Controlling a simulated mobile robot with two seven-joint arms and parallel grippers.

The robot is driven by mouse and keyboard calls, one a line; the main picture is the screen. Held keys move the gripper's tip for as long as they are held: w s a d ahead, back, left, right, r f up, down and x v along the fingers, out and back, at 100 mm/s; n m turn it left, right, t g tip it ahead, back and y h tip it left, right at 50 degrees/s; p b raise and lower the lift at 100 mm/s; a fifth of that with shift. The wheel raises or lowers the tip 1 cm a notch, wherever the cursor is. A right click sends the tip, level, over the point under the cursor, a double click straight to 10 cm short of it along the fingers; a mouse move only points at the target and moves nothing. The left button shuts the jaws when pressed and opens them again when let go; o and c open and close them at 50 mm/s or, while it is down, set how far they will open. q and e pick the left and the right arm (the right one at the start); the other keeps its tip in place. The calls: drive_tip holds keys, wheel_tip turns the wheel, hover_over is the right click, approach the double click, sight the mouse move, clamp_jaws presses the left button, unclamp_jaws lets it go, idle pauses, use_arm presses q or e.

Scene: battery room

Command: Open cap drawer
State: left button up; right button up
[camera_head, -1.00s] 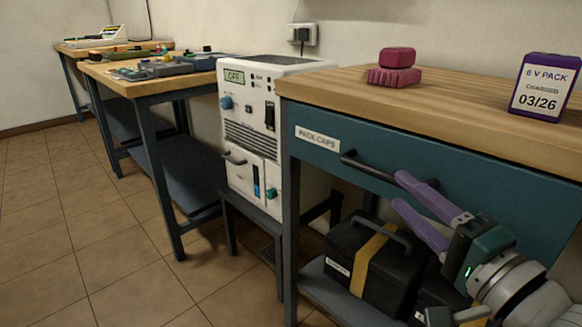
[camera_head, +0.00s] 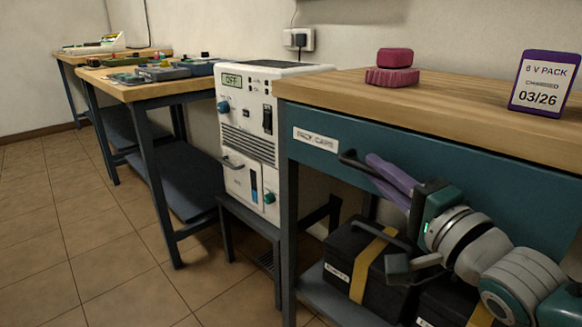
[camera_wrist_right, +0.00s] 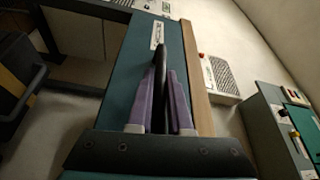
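The cap drawer (camera_head: 450,190) is a teal front under the wooden bench top, with a white label reading PACK CAPS (camera_head: 316,138). It looks closed, flush with the bench frame. Its dark bar handle (camera_head: 352,161) shows at the left end; the rest is hidden behind my fingers. My right gripper (camera_head: 380,168) reaches in from the right with its purple fingers at the handle. In the right wrist view the handle (camera_wrist_right: 161,75) runs between the two fingers, which look closed on it. My left gripper is not in view.
A pink block (camera_head: 393,68) and a 6 V pack (camera_head: 543,83) stand on the bench top (camera_head: 450,95). Black cases (camera_head: 360,245) sit on the shelf below the drawer. A white charger unit (camera_head: 250,130) stands left of the bench. The floor at left is clear.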

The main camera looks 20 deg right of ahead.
clamp_jaws()
idle(0.3)
idle(0.7)
